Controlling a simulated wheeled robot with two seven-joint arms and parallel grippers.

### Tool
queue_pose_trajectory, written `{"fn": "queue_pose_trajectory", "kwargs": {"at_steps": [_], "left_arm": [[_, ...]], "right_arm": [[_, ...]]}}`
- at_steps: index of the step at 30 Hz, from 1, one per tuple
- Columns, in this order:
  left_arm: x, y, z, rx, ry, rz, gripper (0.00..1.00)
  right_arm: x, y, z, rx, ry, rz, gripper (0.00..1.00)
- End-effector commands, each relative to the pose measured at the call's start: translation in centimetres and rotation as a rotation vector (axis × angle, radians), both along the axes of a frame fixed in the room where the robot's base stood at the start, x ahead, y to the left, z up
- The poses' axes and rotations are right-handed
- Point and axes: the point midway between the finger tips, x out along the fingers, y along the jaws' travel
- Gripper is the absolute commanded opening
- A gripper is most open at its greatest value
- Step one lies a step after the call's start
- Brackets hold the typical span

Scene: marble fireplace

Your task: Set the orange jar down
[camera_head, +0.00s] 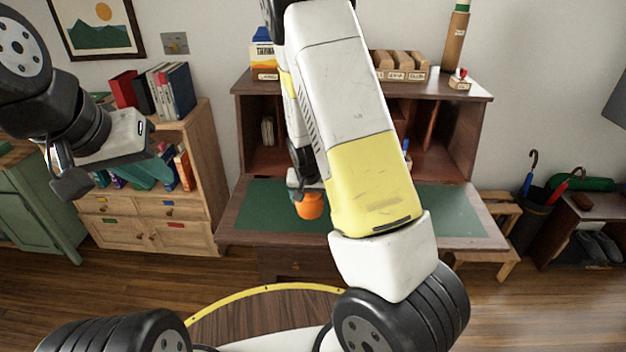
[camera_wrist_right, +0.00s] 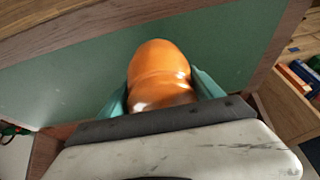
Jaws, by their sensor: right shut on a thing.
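The orange jar (camera_head: 309,206) shows over the green surface of the desk (camera_head: 270,220), partly hidden by my right arm in the head view. My right gripper (camera_head: 298,185) is shut on the jar. In the right wrist view the jar (camera_wrist_right: 158,75) sits between the two teal fingers, with the green desk mat (camera_wrist_right: 80,85) behind it. I cannot tell whether the jar touches the desk.
The desk's upper shelf holds a wooden organiser (camera_head: 400,66), a box (camera_head: 263,50) and a tall tube (camera_head: 455,40). A bookshelf (camera_head: 205,160) stands left of the desk. An umbrella stand (camera_head: 535,215) is on the right. The green mat is clear on the right side (camera_head: 450,210).

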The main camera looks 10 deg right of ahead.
Motion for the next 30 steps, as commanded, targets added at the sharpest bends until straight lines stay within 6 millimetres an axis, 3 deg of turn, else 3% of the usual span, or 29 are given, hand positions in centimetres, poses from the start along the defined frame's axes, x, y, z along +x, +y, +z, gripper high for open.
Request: {"fn": "queue_pose_trajectory", "kwargs": {"at_steps": [6, 11, 18, 24, 30], "left_arm": [[0.0, 0.0, 0.0, 0.000, 0.000, 0.000, 0.20], [0.0, 0.0, 0.0, 0.000, 0.000, 0.000, 0.20], [0.0, 0.0, 0.0, 0.000, 0.000, 0.000, 0.20], [0.0, 0.0, 0.0, 0.000, 0.000, 0.000, 0.20], [0.0, 0.0, 0.0, 0.000, 0.000, 0.000, 0.20]], "right_arm": [[5.3, -2.3, -0.5, 0.001, -0.003, -0.004, 0.17], [7.6, -3.1, -0.7, 0.000, -0.002, 0.000, 0.17], [9.0, -3.8, -0.9, 0.000, -0.001, 0.000, 0.17], [8.9, -3.6, -4.0, 0.000, 0.001, 0.001, 0.17], [8.9, -3.6, -4.3, 0.001, -0.002, 0.002, 0.17]]}}
